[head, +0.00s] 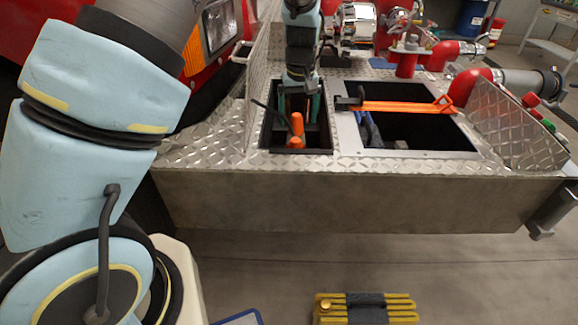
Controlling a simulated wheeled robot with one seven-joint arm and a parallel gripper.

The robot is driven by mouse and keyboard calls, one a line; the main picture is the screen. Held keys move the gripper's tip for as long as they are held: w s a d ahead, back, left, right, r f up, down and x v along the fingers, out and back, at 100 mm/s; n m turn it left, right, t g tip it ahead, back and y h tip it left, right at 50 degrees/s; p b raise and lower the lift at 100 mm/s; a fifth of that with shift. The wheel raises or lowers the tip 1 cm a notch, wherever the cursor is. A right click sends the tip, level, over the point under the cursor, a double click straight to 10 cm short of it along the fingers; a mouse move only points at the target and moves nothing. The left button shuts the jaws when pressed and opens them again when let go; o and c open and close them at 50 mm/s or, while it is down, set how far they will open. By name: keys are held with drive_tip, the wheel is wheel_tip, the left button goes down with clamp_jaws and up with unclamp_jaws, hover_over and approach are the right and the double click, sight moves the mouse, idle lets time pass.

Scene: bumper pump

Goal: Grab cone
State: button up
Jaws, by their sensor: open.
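The orange cone (297,126) is in the left open compartment (266,138) of the bumper, its tip upward and its lower part resting low in the dark opening. My gripper (299,107) points down into the same compartment from the back. Its two teal fingers are apart, one to the left and one to the right of the cone's upper end in the picture. They seem to be behind or above the cone; the exact depth and any contact cannot be told. The gripper is open.
The compartment's metal rim is close around my gripper. An orange strap (400,106) crosses the right compartment (428,130). Red pipes and valves (407,62) stand behind it, and a diamond-plate panel (512,125) rises at right. A yellow-and-black object (366,309) lies on the floor in front.

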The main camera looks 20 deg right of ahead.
sight(296, 140)
drive_tip(key=shift+w+f, duration=0.2)
drive_tip(key=shift+w, duration=0.1)
drive_tip(key=f, duration=0.3)
drive_tip(key=w+f, duration=0.1)
drive_tip(key=f, duration=0.1)
drive_tip(key=shift+d+p, duration=0.1)
drive_tip(key=shift+p, duration=0.2)
drive_tip(key=shift+w+d+f+p, duration=0.1)
drive_tip(key=shift+f+p, duration=0.15)
drive_tip(key=shift+f, duration=0.65)
drive_tip(key=shift+w+a+f+p, duration=0.1)
drive_tip(key=shift+f+p, duration=0.1)
drive_tip(key=shift+f, duration=0.65)
drive_tip(key=shift+w+d+f+p, duration=0.1)
drive_tip(key=shift+f+p, duration=0.15)
drive_tip(key=shift+f, duration=0.65)
clamp_jaws()
